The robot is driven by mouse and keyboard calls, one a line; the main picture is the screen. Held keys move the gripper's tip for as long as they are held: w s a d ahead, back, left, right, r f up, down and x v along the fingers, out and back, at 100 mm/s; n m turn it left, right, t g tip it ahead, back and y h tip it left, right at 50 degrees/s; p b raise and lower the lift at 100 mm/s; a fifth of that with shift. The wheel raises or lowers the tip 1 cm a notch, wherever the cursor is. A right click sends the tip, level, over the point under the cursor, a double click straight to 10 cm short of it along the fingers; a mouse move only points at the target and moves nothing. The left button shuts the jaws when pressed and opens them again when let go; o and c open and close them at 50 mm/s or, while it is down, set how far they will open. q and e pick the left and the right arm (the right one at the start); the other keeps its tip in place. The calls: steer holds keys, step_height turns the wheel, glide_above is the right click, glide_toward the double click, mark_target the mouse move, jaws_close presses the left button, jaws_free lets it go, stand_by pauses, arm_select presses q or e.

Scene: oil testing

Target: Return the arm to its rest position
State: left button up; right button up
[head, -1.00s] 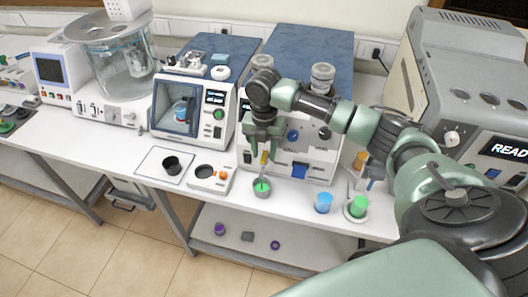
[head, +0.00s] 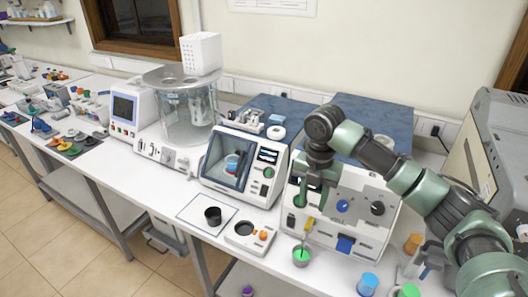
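My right arm reaches in from the right over the white machine with blue knob (head: 370,228). Its gripper (head: 302,200) points down in front of that machine's left side. Its fingers are small and blend with the machine, so whether they are open or shut is unclear. The stick's top appears below the gripper. My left gripper is not in view.
A blue cup (head: 367,285) and a green cup (head: 409,291) stand at the table's front edge. A glass-tank bath (head: 190,115) and a windowed tester (head: 228,160) stand left. Table beyond is crowded.

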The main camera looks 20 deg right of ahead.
steer(key=s+a+f+m+t+y, duration=0.2)
steer(key=s+a+f+m, duration=0.75)
steer(key=a+f, duration=0.6)
steer(key=s+d+m+t+h, duration=0.2)
steer(key=s+m, duration=1.2)
steer(key=s, duration=0.2)
step_height(320, 180, down, 34)
steer(key=s+g+b, duration=0.2)
steer(key=s+b, duration=0.1)
steer(key=b, duration=0.4)
steer(key=s+d+f+b, duration=0.2)
steer(key=s+f, duration=0.6)
steer(key=f, duration=0.2)
steer(key=s+d+f+g+b, duration=0.1)
steer(key=s+d+f+b, duration=0.1)
steer(key=s+f, duration=0.6)
step_height(320, 180, down, 2)
steer(key=shift+f+b, duration=0.2)
steer(key=shift+b, duration=0.15)
